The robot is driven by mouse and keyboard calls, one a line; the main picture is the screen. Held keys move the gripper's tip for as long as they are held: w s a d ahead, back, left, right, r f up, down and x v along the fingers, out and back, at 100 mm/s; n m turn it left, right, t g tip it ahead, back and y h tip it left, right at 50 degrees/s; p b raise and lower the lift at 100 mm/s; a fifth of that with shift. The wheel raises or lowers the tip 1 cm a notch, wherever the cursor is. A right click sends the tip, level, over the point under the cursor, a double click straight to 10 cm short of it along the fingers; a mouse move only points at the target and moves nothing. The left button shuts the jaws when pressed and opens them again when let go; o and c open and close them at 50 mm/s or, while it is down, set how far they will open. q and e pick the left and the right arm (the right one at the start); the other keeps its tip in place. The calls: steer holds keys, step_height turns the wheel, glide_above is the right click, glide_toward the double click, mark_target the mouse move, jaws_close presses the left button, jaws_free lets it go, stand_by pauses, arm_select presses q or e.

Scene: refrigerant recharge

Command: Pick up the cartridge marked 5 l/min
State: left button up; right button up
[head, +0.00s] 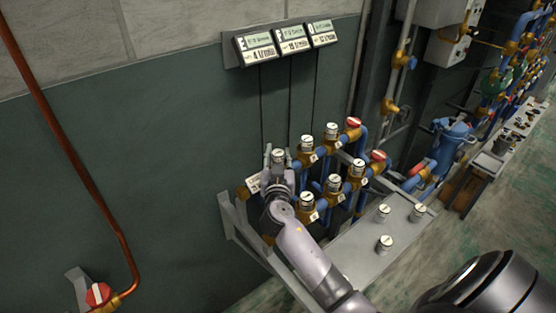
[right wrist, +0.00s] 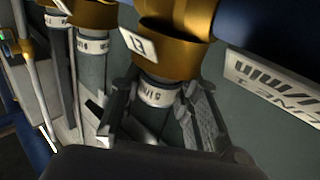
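My right gripper (head: 278,158) is at the left end of the valve rack in the head view. Its fingers stand on either side of a cartridge (head: 278,155) with a pale top. In the right wrist view the right gripper (right wrist: 165,112) has its fingers spread around that cartridge (right wrist: 158,96), with gaps seen at both sides. My left gripper is not in view.
More cartridges stand in brass fittings, such as one (head: 306,143) beside my gripper. Three loose cartridges, one of them (head: 385,244) nearest, stand on a grey shelf (head: 350,262). Wall displays (head: 289,39) read 4, 15 and 12 l/min. Blue pipes crowd the rack's right.

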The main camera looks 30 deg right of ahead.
jaws_close()
steer(key=shift+r, duration=0.1)
